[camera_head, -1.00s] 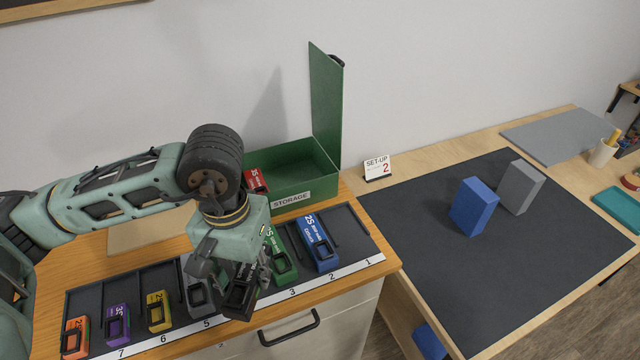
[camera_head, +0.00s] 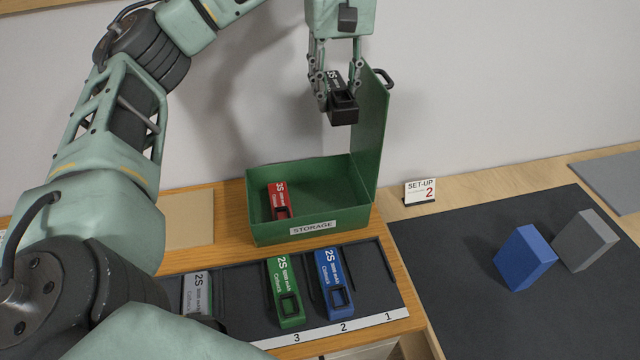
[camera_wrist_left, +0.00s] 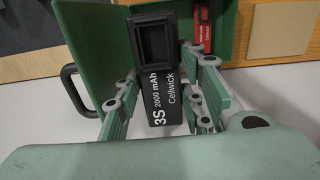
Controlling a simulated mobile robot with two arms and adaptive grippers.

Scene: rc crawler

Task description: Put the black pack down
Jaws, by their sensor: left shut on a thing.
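The black pack (camera_head: 343,106) is held in my left gripper (camera_head: 338,88), high above the right part of the green storage box (camera_head: 274,234). In the left wrist view the black pack (camera_wrist_left: 160,85) shows "3S 2000 mAh Cellwick" lettering, with the gripper fingers (camera_wrist_left: 165,98) on both sides of it. The box is open, its lid (camera_head: 370,140) standing up on the right, close to the pack. A red pack (camera_head: 278,198) lies inside the box at the left. The right part of the box floor looks bare. My right gripper is not in view.
A slotted rack (camera_head: 376,283) in front of the box holds a green pack (camera_head: 285,290), a blue pack (camera_head: 333,282) and a grey pack (camera_head: 196,292). Blue (camera_head: 524,258) and grey blocks (camera_head: 585,240) stand on the dark mat (camera_head: 450,260) at right, near a set-up card (camera_head: 420,191).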

